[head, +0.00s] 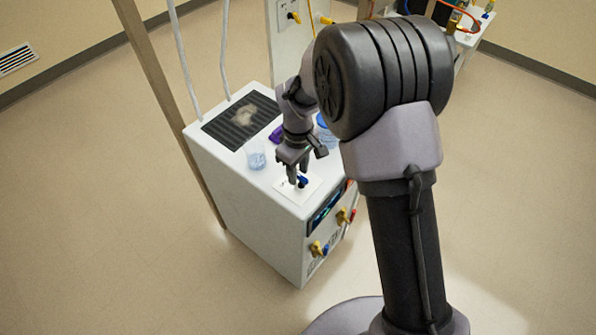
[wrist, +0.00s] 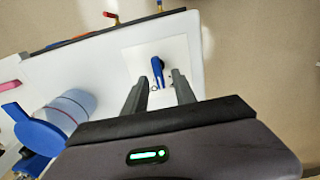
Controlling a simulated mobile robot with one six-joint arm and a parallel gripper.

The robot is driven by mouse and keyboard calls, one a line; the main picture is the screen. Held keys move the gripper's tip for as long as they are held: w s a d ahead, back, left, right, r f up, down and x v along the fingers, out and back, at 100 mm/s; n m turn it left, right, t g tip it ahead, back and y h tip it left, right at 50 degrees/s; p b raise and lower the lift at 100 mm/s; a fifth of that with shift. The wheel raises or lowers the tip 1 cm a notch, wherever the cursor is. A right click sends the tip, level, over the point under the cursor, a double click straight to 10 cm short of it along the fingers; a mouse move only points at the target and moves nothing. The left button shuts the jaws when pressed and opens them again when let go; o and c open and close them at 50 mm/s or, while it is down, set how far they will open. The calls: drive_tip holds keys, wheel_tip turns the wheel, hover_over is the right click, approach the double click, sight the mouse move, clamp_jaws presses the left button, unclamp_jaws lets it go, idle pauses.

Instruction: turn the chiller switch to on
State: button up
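The chiller (head: 255,215) is a white box standing on the floor. Its switch has a blue handle (wrist: 157,71) on a dark round base, set on a square white plate (wrist: 140,58) on the chiller's top. In the head view the blue handle (head: 303,181) shows just below my gripper (head: 296,178). My gripper points down and is open. In the wrist view its two fingers (wrist: 160,76) stand on either side of the handle, with a gap visible on both sides. A small ring mark shows on the plate near the handle's lower end.
A clear beaker (head: 256,157) with blue liquid and a dark grille (head: 241,120) are on the chiller's top, left of my gripper. A blue-lidded container (wrist: 70,112) stands near my gripper. Yellow-handled valves (head: 316,248) stick out of the front. Tubes rise behind.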

sight(300, 182)
clamp_jaws()
drive_tip(key=shift+w+d+m, duration=0.1)
drive_tip(key=shift+d+m, duration=0.05)
drive_tip(key=shift+m, duration=1.3)
drive_tip(key=shift+w+d+m, duration=0.1)
drive_tip(key=shift+d+m, duration=0.05)
drive_tip(key=shift+m, duration=1.3)
unclamp_jaws()
wheel_tip(300, 182, up, 18)
drive_tip(key=p, duration=0.5)
drive_tip(key=shift+f+p, duration=0.25)
drive_tip(key=shift+p, duration=0.15)
